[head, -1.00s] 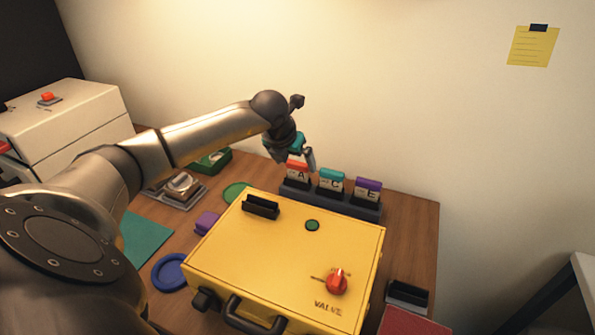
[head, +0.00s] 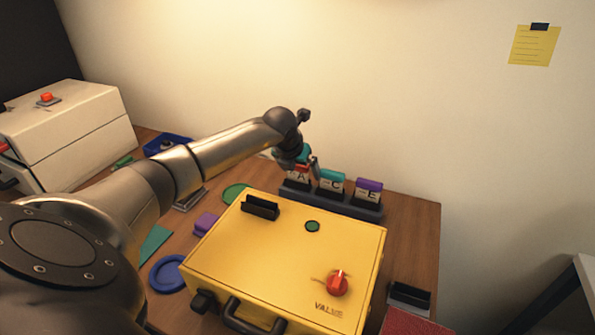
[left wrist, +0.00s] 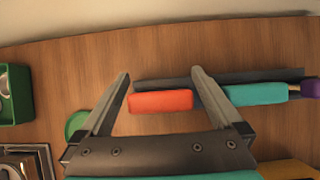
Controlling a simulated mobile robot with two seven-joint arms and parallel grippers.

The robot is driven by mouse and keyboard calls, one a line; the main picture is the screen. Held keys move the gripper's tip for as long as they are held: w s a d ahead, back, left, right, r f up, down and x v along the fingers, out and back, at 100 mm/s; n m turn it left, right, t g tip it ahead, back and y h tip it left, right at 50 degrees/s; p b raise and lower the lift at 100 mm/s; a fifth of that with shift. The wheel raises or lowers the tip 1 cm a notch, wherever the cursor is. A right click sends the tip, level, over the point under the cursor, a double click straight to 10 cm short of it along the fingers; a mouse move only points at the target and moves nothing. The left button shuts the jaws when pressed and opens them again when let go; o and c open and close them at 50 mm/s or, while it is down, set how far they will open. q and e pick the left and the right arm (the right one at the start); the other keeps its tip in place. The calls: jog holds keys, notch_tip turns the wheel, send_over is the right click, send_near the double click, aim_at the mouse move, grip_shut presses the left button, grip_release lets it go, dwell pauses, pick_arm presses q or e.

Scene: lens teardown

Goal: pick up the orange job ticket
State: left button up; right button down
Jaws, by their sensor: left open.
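The orange job ticket (head: 301,175), marked A, stands upright in the left slot of a dark rack (head: 343,203). In the left wrist view its orange top edge (left wrist: 160,101) lies between my two fingers, with a gap to the right finger and a smaller one to the left. My left gripper (head: 303,163) is open and empty just over the ticket, partly covering it in the head view. I cannot tell how far the fingertips reach down beside it. A teal ticket C (head: 332,181) and a purple ticket E (head: 368,190) stand to its right. My right gripper is not in view.
A yellow case (head: 290,260) with a red valve knob (head: 337,283) fills the bench in front of the rack. A green disc (head: 235,193) and a purple block (head: 206,224) lie left of it. The wall is close behind the rack.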

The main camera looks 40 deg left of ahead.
pick_arm(q)
jog(key=c, duration=1.2)
notch_tip(320, 180, up, 25)
jog(key=p, duration=0.7)
jog(key=shift+p, duration=0.3)
